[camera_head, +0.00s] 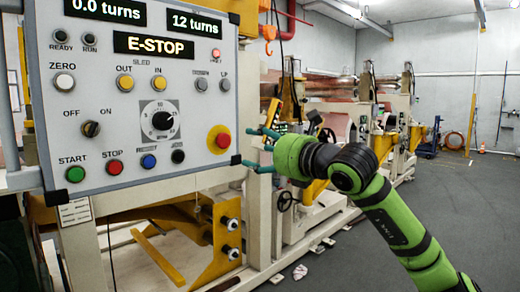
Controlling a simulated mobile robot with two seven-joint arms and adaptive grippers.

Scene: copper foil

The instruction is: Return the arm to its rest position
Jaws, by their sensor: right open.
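My right arm (395,215) is green and black and reaches in from the lower right. Its right gripper (255,149) has teal fingers spread apart, open and empty. It hangs just right of the grey control panel (205,100), beside the red mushroom button on a yellow base (219,139). A small gap shows in the picture between fingertips and button; the true distance is hard to tell. The panel display (154,45) reads "E-STOP". My left gripper is not in view.
The panel carries a dial (162,120), a selector switch (91,129) and several coloured buttons. Below it is a machine frame with a yellow bracket (222,245). White machinery with copper rolls (338,126) stands behind my gripper. Open grey floor (470,210) lies on the right.

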